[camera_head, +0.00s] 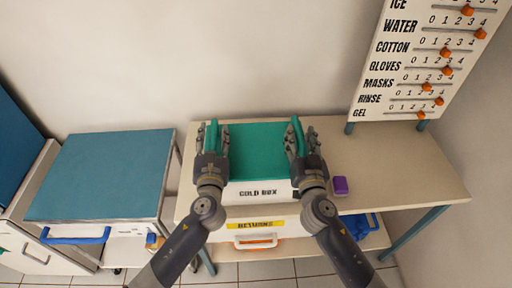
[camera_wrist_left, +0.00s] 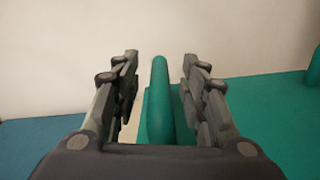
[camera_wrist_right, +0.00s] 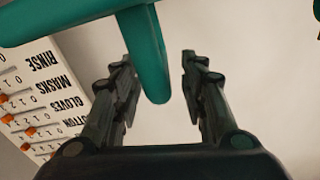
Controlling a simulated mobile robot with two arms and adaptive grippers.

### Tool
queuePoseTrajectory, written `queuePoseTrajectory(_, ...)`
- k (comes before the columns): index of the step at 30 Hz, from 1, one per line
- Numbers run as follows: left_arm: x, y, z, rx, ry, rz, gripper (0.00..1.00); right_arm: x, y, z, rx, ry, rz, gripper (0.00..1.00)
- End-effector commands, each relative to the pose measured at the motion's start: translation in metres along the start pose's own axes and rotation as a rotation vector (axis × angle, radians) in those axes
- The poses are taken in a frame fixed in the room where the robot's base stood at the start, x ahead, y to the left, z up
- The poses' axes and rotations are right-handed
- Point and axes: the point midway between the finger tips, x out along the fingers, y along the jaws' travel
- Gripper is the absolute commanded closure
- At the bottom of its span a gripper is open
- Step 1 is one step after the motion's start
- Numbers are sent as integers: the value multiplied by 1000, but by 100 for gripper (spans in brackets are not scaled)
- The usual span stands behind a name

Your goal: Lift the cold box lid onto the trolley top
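The cold box (camera_head: 258,191) stands on the bench, white with a flat green lid (camera_head: 258,152) on top. A green handle rises at each side of the lid. My left gripper (camera_head: 213,143) is at the left handle; in the left wrist view this handle (camera_wrist_left: 159,105) stands between the spread fingers, with gaps both sides. My right gripper (camera_head: 299,143) is at the right handle; in the right wrist view this green handle (camera_wrist_right: 148,60) reaches between the spread fingers, apart from them. The trolley top (camera_head: 100,175) is a blue-teal panel, bare, left of the bench.
The bench (camera_head: 405,170) has free room right of the box, with a small purple block (camera_head: 340,185) close to my right gripper. A drawer with a yellow label (camera_head: 255,225) is below. A slider board (camera_head: 425,65) stands at the back right.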

Motion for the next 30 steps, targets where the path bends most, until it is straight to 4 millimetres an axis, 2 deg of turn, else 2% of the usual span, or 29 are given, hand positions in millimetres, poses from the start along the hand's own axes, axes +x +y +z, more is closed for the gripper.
queuePoseTrajectory(6,17,0,0,-2,1,1,60,17,0,0,0,-1,0,60)
queuePoseTrajectory(17,20,0,0,-2,1,0,60,20,0,0,1,0,0,60)
queuePoseTrajectory(22,19,0,0,-1,1,0,97,19,0,0,1,0,0,97)
queuePoseTrajectory(23,19,0,0,-1,1,0,100,19,0,0,1,0,0,100)
queuePoseTrajectory(30,19,0,0,-1,1,0,100,19,0,0,1,0,1,100)
